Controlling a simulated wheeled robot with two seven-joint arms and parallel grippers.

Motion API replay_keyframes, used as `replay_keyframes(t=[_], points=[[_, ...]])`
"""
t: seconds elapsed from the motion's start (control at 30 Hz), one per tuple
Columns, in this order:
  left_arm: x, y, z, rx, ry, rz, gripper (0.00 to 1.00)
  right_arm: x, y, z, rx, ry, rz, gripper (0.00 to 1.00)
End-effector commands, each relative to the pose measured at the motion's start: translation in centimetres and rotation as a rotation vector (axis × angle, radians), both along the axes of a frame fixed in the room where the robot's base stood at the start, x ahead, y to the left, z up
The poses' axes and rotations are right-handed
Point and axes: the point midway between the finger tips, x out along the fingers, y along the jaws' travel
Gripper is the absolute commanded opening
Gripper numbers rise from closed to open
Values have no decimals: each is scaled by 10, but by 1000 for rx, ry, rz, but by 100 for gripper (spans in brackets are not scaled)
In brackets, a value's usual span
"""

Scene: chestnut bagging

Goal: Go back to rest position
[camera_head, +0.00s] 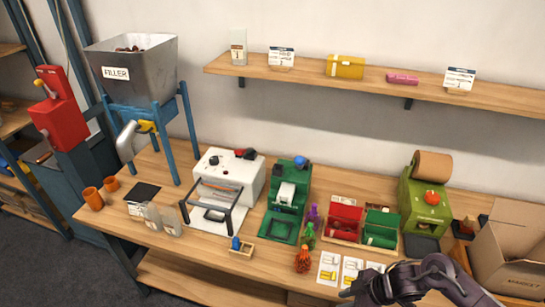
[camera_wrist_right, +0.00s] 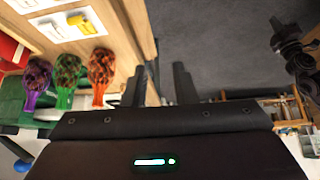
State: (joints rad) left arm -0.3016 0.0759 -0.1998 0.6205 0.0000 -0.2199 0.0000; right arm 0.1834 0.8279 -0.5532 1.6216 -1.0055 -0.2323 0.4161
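My right gripper (camera_head: 350,289) hangs at the front edge of the bench at the bottom right of the head view. In the right wrist view its two dark fingers (camera_wrist_right: 159,80) stand apart with nothing between them. A purple net bag (camera_head: 313,215), a green net bag (camera_head: 308,237) and an orange net bag (camera_head: 303,261) stand in a row on the bench. They also show in the right wrist view, the orange one (camera_wrist_right: 101,72) closest to the fingers but apart from them. My left gripper does not show in the head view.
The bench holds a white sealing machine (camera_head: 228,172), a green press (camera_head: 287,198), red and green bins (camera_head: 345,218), cards (camera_head: 328,268) and a cardboard box (camera_head: 512,250). A filler hopper (camera_head: 135,70) stands at the left. A shelf (camera_head: 300,76) runs above. Open floor shows before the bench.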

Motion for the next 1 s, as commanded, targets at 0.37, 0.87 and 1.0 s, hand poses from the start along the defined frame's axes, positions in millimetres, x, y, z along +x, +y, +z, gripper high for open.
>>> replay_keyframes(t=[0.37, 0.87, 1.0], points=[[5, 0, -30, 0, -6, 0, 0, 18, -3, -91, 67, -5, -225, 25], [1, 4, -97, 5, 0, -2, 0, -94, -43, -352, -47, 135, -774, 25], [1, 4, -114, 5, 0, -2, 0, -176, -46, -418, -150, 220, -894, 25]])
